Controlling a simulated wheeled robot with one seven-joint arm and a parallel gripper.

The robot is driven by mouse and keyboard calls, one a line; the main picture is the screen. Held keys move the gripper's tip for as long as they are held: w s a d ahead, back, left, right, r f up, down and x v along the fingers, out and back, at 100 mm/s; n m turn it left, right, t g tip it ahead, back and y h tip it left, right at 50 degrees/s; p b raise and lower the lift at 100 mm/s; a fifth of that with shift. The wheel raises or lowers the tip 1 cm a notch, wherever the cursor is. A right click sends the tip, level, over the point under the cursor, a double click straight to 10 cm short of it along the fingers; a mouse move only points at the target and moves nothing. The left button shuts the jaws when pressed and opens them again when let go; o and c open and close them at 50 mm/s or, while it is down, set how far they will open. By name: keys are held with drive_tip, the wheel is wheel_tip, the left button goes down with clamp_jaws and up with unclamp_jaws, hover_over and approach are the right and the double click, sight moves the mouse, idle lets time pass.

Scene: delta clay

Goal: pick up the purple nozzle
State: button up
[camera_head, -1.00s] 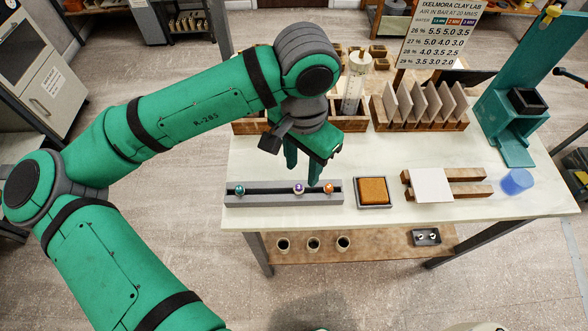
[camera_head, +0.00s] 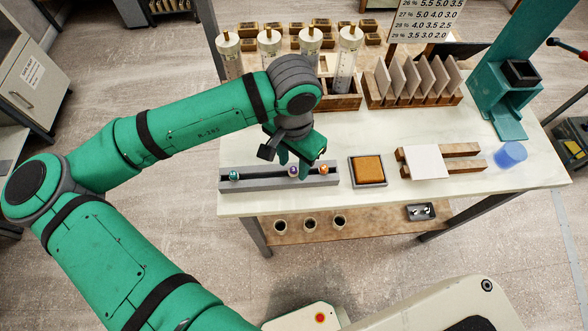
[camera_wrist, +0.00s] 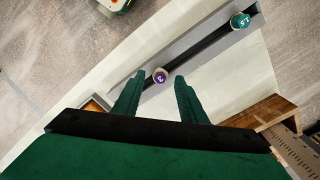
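The purple nozzle (camera_head: 293,171) stands in the dark slot of a long grey rail (camera_head: 258,184) on the bench, between a teal nozzle (camera_head: 235,175) and an orange nozzle (camera_head: 323,169). In the wrist view the purple nozzle (camera_wrist: 160,76) shows a "3" on top. My gripper (camera_head: 294,163) is over the rail, pointing down. In the wrist view my gripper (camera_wrist: 159,83) is open, and the purple nozzle appears between the tips of its two green fingers. I cannot tell the exact height gap. The teal nozzle (camera_wrist: 241,20) lies farther along the rail.
A tray with an orange sponge (camera_head: 369,168) sits right of the rail. Farther right are a white tile (camera_head: 426,161) on wooden bars and a blue cup (camera_head: 510,155). Behind stand tall clear cylinders (camera_head: 347,60) and a wooden rack of tiles (camera_head: 415,85).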

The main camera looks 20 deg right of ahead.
drive_tip(key=shift+f, duration=0.65)
clamp_jaws()
drive_tip(key=shift+r, duration=0.15)
